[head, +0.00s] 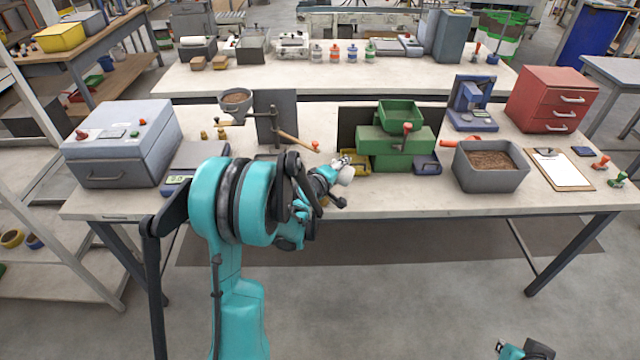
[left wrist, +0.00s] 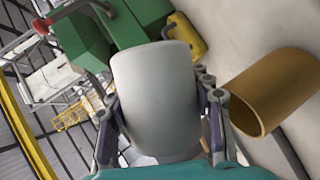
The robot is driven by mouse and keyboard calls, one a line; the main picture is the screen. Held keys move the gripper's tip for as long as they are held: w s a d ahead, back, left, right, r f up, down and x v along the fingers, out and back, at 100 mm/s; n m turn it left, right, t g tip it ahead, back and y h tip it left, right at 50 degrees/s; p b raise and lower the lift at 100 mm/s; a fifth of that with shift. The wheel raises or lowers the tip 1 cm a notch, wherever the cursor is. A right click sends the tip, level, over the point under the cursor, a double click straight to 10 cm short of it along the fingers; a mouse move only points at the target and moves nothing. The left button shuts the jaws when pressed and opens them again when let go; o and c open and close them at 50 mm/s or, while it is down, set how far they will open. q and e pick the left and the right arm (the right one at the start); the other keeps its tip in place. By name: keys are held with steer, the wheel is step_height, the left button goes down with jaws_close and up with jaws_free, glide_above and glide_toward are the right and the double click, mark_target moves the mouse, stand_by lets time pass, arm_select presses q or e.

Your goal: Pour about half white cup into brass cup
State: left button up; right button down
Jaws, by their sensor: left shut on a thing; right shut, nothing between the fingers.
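My left gripper (head: 338,182) is shut on the white cup (left wrist: 155,95), with a finger on each side of it in the left wrist view. The white cup (head: 345,175) also shows small in the head view, in front of the green machine. Its axis is at an angle to that of the brass cup (left wrist: 275,88), which stands to its right in the left wrist view, apart from it. I cannot see the contents of either cup. I cannot make out the brass cup in the head view. Only a bit of my right arm shows at the bottom edge; its fingers are hidden.
The green machine (head: 385,150) with its yellow tray (head: 354,164) stands behind the white cup. A grey bin of pellets (head: 490,185) and a clipboard (head: 560,170) are to the right. A grey box (head: 120,150) and a funnel stand (head: 237,112) are left. The table's front edge is close.

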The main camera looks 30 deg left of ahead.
arm_select(q)
steer(key=shift+f, duration=0.1)
stand_by(0.3)
steer(key=shift+s+a+r+n+t+h+b, duration=0.1)
steer(key=shift+a+r+n+t+h+b, duration=0.25)
steer(key=shift+a+n+t+h+b, duration=0.25)
stand_by(1.7)
steer(key=shift+r+n+b, duration=0.3)
steer(key=shift+n+b, duration=0.1)
steer(key=shift+n, duration=0.3)
stand_by(1.4)
steer(key=shift+s+a+f+n+t+h+b, duration=0.1)
steer(key=shift+a+f+n+t+h+b, duration=0.15)
steer(key=shift+f+n+h+b, duration=0.65)
stand_by(1.4)
steer(key=shift+r+t+y+b, duration=0.25)
steer(key=shift+r+y+b, duration=0.15)
steer(key=shift+r+b, duration=0.2)
